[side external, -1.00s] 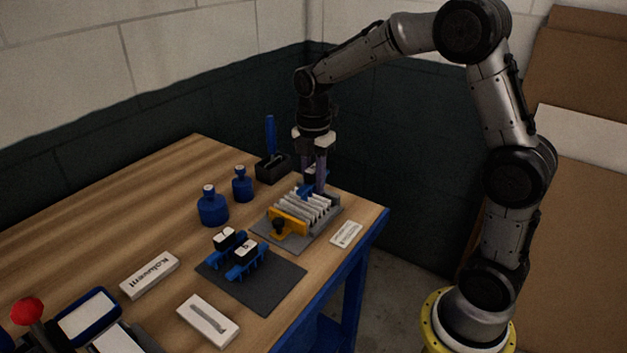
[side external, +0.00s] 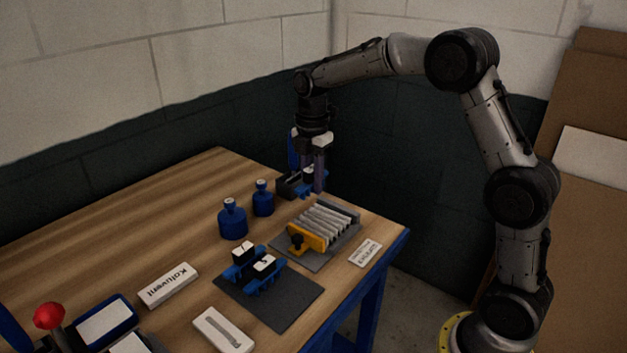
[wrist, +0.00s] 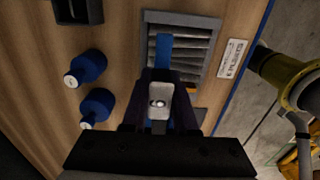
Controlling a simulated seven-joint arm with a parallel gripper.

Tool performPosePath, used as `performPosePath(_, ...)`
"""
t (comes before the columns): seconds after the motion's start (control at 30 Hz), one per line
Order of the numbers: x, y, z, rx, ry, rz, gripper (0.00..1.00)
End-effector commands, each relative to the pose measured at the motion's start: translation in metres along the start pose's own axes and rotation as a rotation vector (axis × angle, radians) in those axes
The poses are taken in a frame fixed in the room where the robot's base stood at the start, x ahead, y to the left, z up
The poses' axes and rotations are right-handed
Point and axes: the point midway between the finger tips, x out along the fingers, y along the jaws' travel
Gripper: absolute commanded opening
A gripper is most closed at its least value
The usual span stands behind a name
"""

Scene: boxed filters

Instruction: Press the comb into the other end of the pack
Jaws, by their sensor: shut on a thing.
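My gripper (side external: 312,188) is shut on a blue comb (side external: 304,191) with a dark, white-topped grip. In the wrist view the comb's blue body (wrist: 164,50) and white top (wrist: 159,101) show between the fingers. The pleated pack (side external: 325,224) lies in a grey fixture (side external: 354,209) with an orange clamp (side external: 307,238) at its near end. My gripper holds the comb above and behind the pack's far end, apparently clear of it. Two more blue combs (side external: 243,262) (side external: 263,277) stand on a dark mat (side external: 287,302). The held comb's lower side is partly hidden.
A black holder (side external: 288,186) with a blue upright tool stands just left of my gripper. Two blue bottles (side external: 232,219) (side external: 263,198) stand left of the pack. A white label block (side external: 366,253) lies at the right edge. The table's left middle is clear.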

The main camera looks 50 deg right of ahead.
Motion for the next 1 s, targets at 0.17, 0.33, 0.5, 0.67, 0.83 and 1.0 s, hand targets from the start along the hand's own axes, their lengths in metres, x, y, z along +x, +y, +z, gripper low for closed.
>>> performPosePath(0.17, 0.01, 0.0, 0.0, 0.0, 0.0, -0.002, 0.0)
performPosePath(0.33, 0.025, -0.001, 0.0, 0.0, 0.0, -0.003, 0.0)
performPosePath(0.5, 0.041, -0.001, 0.0, 0.0, 0.0, -0.002, 0.0)
performPosePath(0.67, 0.055, -0.001, 0.0, 0.0, 0.0, -0.003, 0.0)
performPosePath(0.83, 0.068, -0.001, 0.0, 0.0, 0.0, -0.002, 0.0)
performPosePath(1.0, 0.075, 0.0, 0.0, 0.0, 0.0, -0.001, 0.0)
